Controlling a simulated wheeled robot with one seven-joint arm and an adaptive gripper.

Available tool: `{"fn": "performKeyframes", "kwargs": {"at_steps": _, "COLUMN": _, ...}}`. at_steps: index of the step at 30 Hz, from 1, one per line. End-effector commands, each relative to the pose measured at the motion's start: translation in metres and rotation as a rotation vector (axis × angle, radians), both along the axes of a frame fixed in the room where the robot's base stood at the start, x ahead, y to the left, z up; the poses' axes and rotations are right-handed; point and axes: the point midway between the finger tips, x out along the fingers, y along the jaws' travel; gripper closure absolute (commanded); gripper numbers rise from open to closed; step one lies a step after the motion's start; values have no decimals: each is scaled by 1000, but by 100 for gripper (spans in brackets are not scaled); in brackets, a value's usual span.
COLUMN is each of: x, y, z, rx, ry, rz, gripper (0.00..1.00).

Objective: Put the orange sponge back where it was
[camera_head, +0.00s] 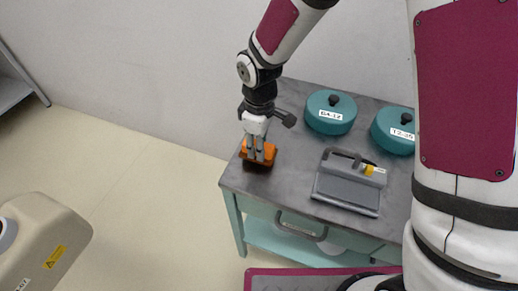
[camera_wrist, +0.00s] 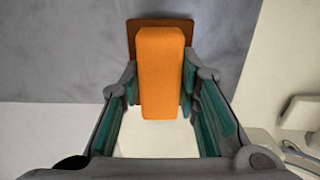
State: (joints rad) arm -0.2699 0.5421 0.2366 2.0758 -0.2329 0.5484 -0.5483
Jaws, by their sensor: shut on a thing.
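The orange sponge (camera_head: 269,152) is at the left end of the cart's grey top, under my gripper (camera_head: 258,154). In the wrist view the orange sponge (camera_wrist: 162,75) sits upright between the two teal-padded fingers of my gripper (camera_wrist: 160,85), which are shut on its sides. A brown edge (camera_wrist: 186,25) shows beyond the sponge; I cannot tell whether it is part of the sponge or a separate piece. Whether the sponge touches the cart top is hard to tell.
The cart top (camera_head: 290,155) also holds a teal lidded pot (camera_head: 330,117), a second teal pot (camera_head: 394,133) and a grey handled tray-like object (camera_head: 347,187). A wall stands behind the cart. A beige rounded object (camera_head: 50,240) is at the lower left. Floor is open left of the cart.

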Motion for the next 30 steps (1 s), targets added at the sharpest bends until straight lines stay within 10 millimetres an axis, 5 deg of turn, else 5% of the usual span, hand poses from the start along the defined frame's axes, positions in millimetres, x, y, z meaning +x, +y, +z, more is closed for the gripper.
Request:
{"fn": "performKeyframes", "kwargs": {"at_steps": 4, "x": -1, "y": 1, "z": -20, "rx": -1, "ry": 1, "rz": 2, "gripper": 93}}
{"fn": "performKeyframes", "kwargs": {"at_steps": 16, "x": 0, "y": 1, "z": -26, "rx": 0, "ry": 0, "rz": 1, "gripper": 93}}
{"fn": "performKeyframes", "kwargs": {"at_steps": 17, "x": -1, "y": 1, "z": -25, "rx": 0, "ry": 0, "rz": 1, "gripper": 64}}
{"fn": "performKeyframes", "kwargs": {"at_steps": 19, "x": -1, "y": 0, "z": -25, "rx": 0, "ry": 0, "rz": 1, "gripper": 50}}
{"fn": "performKeyframes", "kwargs": {"at_steps": 30, "x": -1, "y": 1, "z": -21, "rx": 0, "ry": -1, "rz": 1, "gripper": 50}}
